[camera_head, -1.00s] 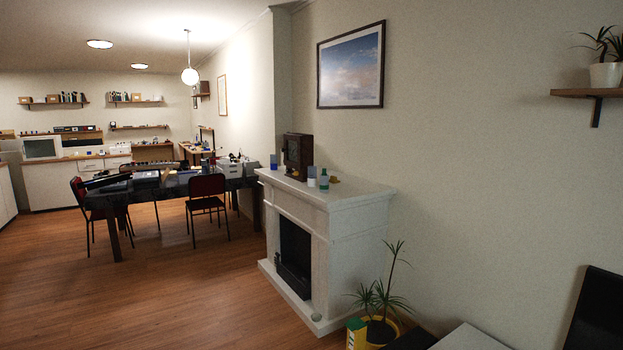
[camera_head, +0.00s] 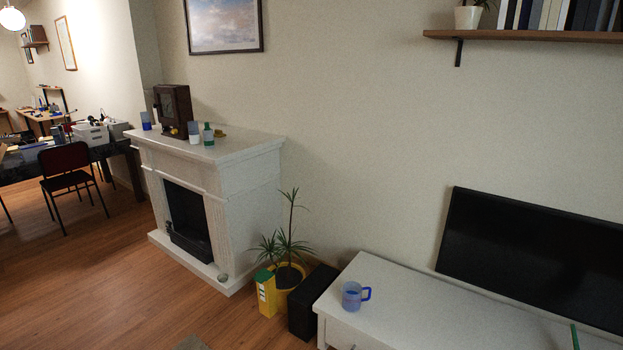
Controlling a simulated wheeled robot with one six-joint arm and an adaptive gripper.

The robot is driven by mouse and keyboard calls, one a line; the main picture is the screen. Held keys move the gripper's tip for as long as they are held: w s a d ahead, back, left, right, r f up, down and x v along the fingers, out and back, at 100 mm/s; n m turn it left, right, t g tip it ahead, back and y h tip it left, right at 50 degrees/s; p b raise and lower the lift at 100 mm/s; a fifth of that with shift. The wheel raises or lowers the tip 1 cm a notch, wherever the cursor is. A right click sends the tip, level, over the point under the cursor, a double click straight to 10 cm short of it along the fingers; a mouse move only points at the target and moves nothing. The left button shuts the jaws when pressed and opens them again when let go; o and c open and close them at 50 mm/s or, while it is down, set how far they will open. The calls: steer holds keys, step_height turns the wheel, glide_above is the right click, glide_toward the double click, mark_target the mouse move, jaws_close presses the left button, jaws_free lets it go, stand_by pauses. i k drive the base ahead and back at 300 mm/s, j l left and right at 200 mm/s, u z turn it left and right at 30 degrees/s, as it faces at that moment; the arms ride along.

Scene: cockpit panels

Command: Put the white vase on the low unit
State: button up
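The low unit (camera_head: 432,312) is a long white cabinet at the bottom right, standing against the wall. A blue mug (camera_head: 352,296) stands near its left end, and a green thin object (camera_head: 575,337) shows near the bottom right edge. I cannot make out a clear white vase. A small white and blue item (camera_head: 194,132) stands on the white fireplace mantel (camera_head: 245,147), too small to identify. My gripper is not in view.
A dark television (camera_head: 535,258) stands at the back of the unit. A black box (camera_head: 312,303), a plant in a yellow pot (camera_head: 288,276) and a yellow-green carton (camera_head: 265,292) stand on the floor beside it. Wooden floor (camera_head: 110,270) is clear at the left.

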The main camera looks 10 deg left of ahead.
mark_target(399, 328)
steer(key=i+j, duration=0.15)
steer(key=j, duration=0.2)
steer(key=i+j, duration=0.2)
steer(key=j, duration=0.15)
steer(key=i+j, duration=0.15)
steer(key=j, duration=0.2)
steer(key=i+j, duration=0.15)
steer(key=j, duration=0.2)
steer(key=i+j, duration=0.2)
steer(key=j, duration=0.15)
steer(key=i+j+z, duration=0.1)
steer(key=j, duration=0.2)
steer(key=i, duration=0.05)
